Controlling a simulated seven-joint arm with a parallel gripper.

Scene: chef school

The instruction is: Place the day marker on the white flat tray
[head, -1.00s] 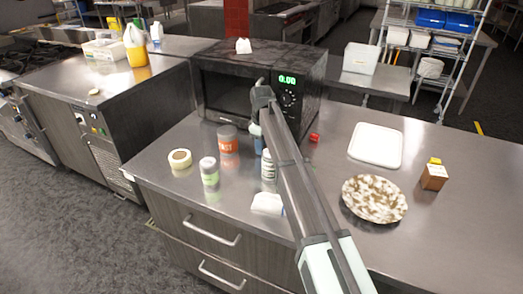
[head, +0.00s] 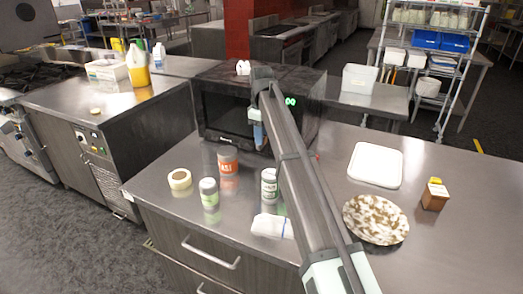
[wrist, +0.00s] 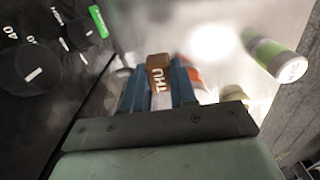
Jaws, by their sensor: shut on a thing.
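My gripper (head: 258,135) is raised above the counter in front of the microwave. In the wrist view its two blue fingers (wrist: 156,82) are shut on the day marker (wrist: 158,74), a small brown piece with white "THU" lettering. The day marker cannot be made out clearly in the head view. The white flat tray (head: 376,166) lies on the counter to the right of my arm, apart from my gripper, and its top looks empty.
A speckled plate (head: 375,219) and a brown box with a yellow top (head: 434,195) are near the tray. Left of my arm stand several cans, a tape roll (head: 180,179) and a white packet (head: 271,226). The microwave (head: 228,106) is behind.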

